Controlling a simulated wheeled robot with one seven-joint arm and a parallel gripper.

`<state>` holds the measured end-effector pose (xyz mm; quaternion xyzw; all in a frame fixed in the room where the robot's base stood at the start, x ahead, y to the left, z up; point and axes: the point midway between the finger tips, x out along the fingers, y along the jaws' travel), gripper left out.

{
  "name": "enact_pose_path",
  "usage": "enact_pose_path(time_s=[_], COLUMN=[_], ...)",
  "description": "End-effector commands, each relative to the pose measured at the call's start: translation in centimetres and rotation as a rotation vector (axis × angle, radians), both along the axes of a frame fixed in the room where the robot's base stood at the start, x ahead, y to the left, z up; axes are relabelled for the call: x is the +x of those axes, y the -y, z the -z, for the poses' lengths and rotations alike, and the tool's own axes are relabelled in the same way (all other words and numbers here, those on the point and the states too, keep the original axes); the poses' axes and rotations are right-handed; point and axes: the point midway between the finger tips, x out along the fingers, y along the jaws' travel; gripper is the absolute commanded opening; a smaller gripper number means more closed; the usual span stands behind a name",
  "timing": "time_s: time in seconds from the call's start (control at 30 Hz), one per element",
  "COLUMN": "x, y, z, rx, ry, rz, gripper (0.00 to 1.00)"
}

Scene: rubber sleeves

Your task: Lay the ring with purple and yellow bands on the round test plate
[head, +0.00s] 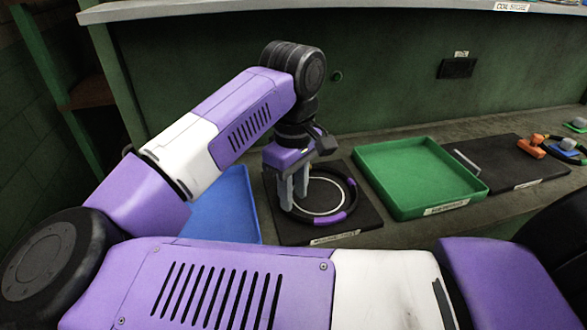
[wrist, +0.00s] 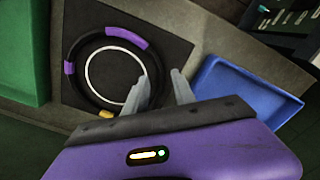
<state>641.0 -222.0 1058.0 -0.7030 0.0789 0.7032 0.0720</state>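The black ring (head: 351,204) has purple bands, and a yellow band (wrist: 106,114) shows in the wrist view. It lies around the white circle (wrist: 88,77) of the round test plate, on a dark square mat, roughly centred on it. I cannot tell whether it rests fully flat. My gripper (head: 293,192) points down at the ring's left side in the head view. In the wrist view its two pale fingers (wrist: 159,78) stand apart, on either side of the ring's rim, with a gap showing. The fingers hide part of the ring.
A green tray (head: 384,207) stands right of the dark mat (head: 368,213), and a blue tray (head: 245,210) stands left of it. Farther right are another dark mat (head: 497,182) and an orange part (head: 531,147). A green wall panel closes the back.

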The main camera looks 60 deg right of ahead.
Motion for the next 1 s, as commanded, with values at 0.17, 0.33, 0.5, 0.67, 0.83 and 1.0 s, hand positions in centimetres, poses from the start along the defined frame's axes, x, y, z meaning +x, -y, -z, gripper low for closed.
enact_pose_path(time_s=[0.17,0.33,0.5,0.67,0.83,1.0], x=[0.1,0.0,0.0,0.0,-2.0,-7.9], y=[0.0,-0.1,-0.1,-0.1,1.4,5.4], z=[-3.7,-6.3,-7.5,-7.7,-7.2,-7.4], rx=[0.001,0.002,0.000,0.000,-0.071,-0.272], ry=[0.005,0.002,0.001,-0.001,-0.084,-0.351], rz=[0.000,0.000,0.001,0.001,-0.008,-0.049], gripper=[0.31,0.31,0.31,0.31,0.31,0.31])
